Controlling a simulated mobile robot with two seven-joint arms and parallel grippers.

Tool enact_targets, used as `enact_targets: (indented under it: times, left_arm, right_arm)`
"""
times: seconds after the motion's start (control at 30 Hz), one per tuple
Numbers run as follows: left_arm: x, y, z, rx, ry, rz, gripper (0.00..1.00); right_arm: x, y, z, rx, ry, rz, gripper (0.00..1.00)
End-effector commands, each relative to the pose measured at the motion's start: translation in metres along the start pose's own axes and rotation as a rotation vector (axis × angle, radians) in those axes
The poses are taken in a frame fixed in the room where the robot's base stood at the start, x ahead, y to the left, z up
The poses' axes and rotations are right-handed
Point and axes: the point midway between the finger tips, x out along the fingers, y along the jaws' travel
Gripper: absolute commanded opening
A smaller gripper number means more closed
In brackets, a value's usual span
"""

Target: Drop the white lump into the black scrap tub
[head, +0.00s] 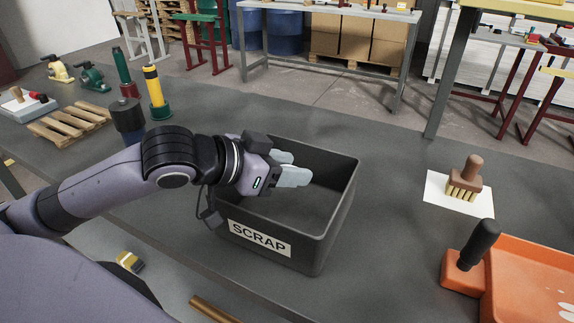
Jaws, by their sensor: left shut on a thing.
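The black scrap tub (336,233) stands upright on the grey table, with a white SCRAP label on its front. Its visible inside looks empty. My left gripper (290,171) reaches in from the left over the tub's opening, its pale fingers above the inside. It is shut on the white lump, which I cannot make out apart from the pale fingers. My right gripper is not in view.
To the right are a brush (466,182) on white paper and an orange tray (530,268) with white marks, a black-handled tool (473,256) at its edge.

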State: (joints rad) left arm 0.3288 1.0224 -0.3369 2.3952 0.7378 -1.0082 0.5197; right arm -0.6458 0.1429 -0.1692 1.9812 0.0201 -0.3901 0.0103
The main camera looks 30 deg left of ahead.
Motion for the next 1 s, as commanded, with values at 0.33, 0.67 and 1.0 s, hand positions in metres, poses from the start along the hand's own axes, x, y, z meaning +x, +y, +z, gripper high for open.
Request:
enact_targets:
  times: [0.33,0.67,1.0]
  left_arm:
    - [0.000,0.000,0.000,0.000,0.001,0.000,0.75]
    - [-0.006,-0.001,0.000,0.001,0.000,-0.002,0.75]
    - [-0.035,-0.001,-0.001,-0.004,-0.005,-0.003,0.75]
  right_arm:
    - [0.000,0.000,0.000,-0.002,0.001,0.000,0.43]
    - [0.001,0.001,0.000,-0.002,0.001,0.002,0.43]
    - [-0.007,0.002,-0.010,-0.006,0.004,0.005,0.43]
